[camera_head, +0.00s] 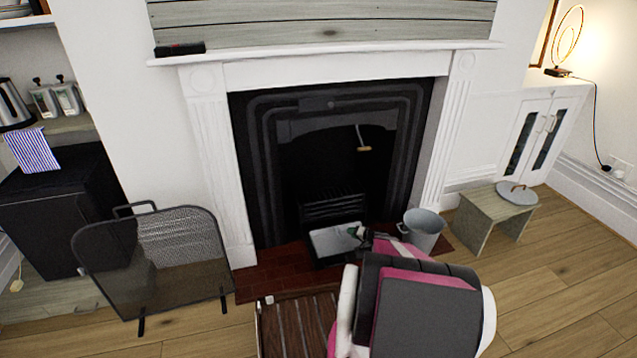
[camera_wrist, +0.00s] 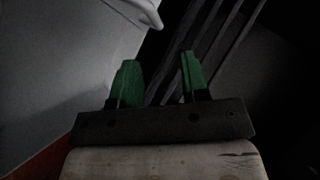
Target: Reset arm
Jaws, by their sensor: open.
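My gripper (camera_head: 357,232) reaches low toward the fireplace opening, with my pink and white arm in front of it. In the wrist view its two green fingers (camera_wrist: 158,80) stand apart, with nothing visible between them. A grey metal bucket (camera_head: 423,231) stands right of the gripper, partly hidden by my arm. Beyond the fingers, the wrist view shows dark bars (camera_wrist: 205,45) and a pale grey surface (camera_wrist: 60,60).
A mesh fire screen (camera_head: 165,255) stands left of the red-brick hearth (camera_head: 270,272). A slatted wooden rack (camera_head: 290,325) lies in front. A small stool (camera_head: 478,224) with a round grey lid (camera_head: 517,193) stands right. The wooden floor at the far right is clear.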

